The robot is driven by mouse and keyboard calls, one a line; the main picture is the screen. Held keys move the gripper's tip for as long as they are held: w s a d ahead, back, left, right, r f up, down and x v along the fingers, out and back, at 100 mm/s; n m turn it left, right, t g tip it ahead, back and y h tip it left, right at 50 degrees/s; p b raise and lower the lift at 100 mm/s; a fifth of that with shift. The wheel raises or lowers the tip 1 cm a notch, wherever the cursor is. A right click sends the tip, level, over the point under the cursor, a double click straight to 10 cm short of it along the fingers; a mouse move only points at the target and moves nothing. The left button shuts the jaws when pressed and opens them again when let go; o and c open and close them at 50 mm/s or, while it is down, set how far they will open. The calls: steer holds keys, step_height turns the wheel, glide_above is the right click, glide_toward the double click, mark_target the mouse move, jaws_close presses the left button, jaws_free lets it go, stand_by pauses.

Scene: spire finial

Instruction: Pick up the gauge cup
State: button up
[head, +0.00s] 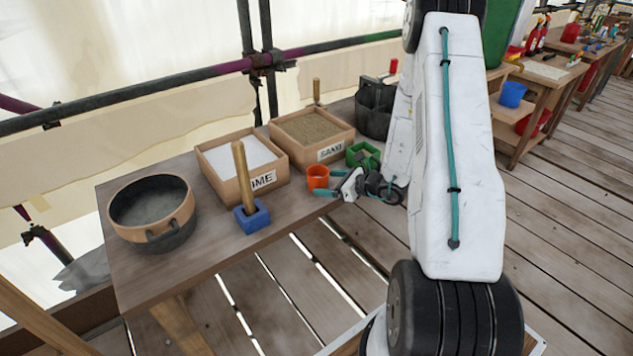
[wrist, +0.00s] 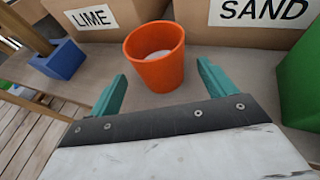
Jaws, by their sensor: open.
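The gauge cup appears to be the orange cup (head: 317,177), upright on the wooden table near its front edge, in front of the sand box. In the wrist view the orange cup (wrist: 156,56) stands just ahead of my gripper, with something whitish inside it. My gripper (wrist: 158,85) is open, with one teal finger to each side of the cup's near part and gaps between fingers and cup. In the head view my gripper (head: 328,192) is beside the cup at the table edge. I cannot tell whether it touches the cup.
Behind the cup stand the lime box (head: 217,160) and the sand box (head: 293,128). A green container (head: 363,155) is close on the right. A blue block with a wooden handle (head: 252,217) stands left, and a round tub (head: 152,210) is at the far left.

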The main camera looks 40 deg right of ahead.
mark_target(318, 182)
steer(key=x, duration=0.5)
steer(key=shift+s, duration=0.1)
steer(key=c, duration=1.1)
steer(key=shift+o, duration=0.2)
steer(key=shift+r, duration=0.15)
